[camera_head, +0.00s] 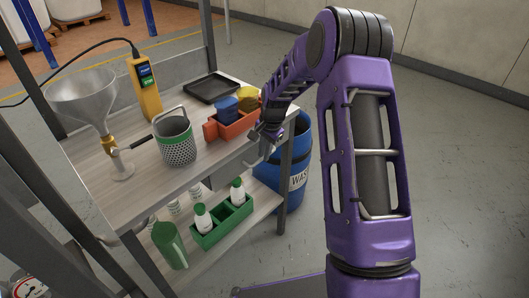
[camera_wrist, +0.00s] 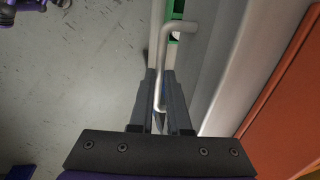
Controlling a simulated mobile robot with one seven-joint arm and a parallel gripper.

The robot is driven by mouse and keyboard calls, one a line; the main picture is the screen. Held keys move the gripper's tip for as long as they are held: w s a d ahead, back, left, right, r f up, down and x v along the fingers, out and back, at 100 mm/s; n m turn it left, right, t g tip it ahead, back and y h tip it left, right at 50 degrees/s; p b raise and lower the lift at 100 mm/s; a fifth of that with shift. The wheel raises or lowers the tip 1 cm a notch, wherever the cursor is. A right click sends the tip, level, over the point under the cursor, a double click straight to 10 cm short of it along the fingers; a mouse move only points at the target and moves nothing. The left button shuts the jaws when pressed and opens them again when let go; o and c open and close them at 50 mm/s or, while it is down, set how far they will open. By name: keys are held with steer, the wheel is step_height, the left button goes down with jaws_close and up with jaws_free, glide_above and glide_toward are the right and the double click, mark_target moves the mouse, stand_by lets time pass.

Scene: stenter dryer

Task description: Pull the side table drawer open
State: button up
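The side table (camera_head: 85,155) has a grey drawer (camera_head: 228,166) under its top at the front right; in the wrist view its grey front (camera_wrist: 218,60) is at right. The drawer's pale metal bar handle (camera_wrist: 166,58) runs between the fingers of my gripper (camera_wrist: 161,80). The fingers are close together, one on each side of the bar, and look shut on it. In the head view my gripper (camera_head: 262,147) is at the drawer front, and the arm partly hides the handle. Whether the drawer is slightly out is unclear.
An orange bin (camera_head: 225,130) with blue and yellow items, a perforated cup (camera_head: 176,145), a funnel stand (camera_head: 110,150) and a black tray (camera_head: 212,88) are on the table. A blue waste barrel (camera_head: 297,165) stands at right. The lower shelf holds a green caddy (camera_head: 222,230). Floor at right is clear.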

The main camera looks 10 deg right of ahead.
jaws_close()
stand_by(1.1)
steer(key=shift+d, duration=0.1)
steer(key=s+d, duration=1.2)
steer(key=s, duration=0.5)
steer(key=shift+s+d, duration=0.2)
steer(key=shift+d, duration=0.1)
steer(key=shift+o, duration=1.5)
jaws_free()
